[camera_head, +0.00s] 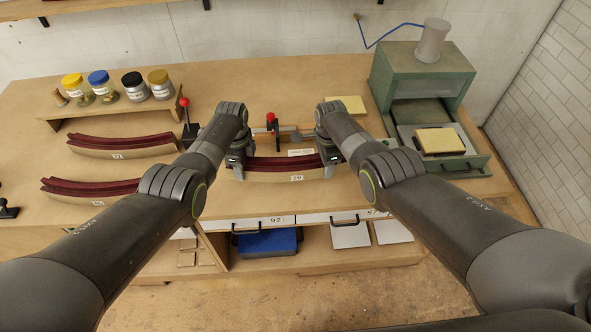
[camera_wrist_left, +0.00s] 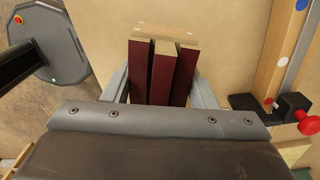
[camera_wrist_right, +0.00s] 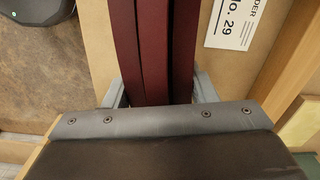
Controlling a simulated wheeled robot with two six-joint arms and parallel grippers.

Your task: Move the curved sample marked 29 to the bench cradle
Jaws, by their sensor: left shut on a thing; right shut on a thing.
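The curved sample marked 29 (camera_head: 285,162) is a dark red layered strip along a pale wooden curved piece with a white tag 29, at the middle front of the bench. Its strips show in the left wrist view (camera_wrist_left: 163,75) and the right wrist view (camera_wrist_right: 154,50). My left gripper (camera_head: 238,165) is shut on its left end, and my right gripper (camera_head: 329,160) is shut on its right end. I cannot tell whether the sample touches the bench or hangs just above it, nor which part is the bench cradle.
Two similar curved pieces (camera_head: 122,146) (camera_head: 90,187) lie at left. A red-handled clamp (camera_head: 271,122) stands behind the sample, a red-knobbed tool (camera_head: 186,110) behind left. A printed card (camera_wrist_right: 236,22) lies close by. Jars (camera_head: 98,82) and a green machine (camera_head: 420,75) stand farther back.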

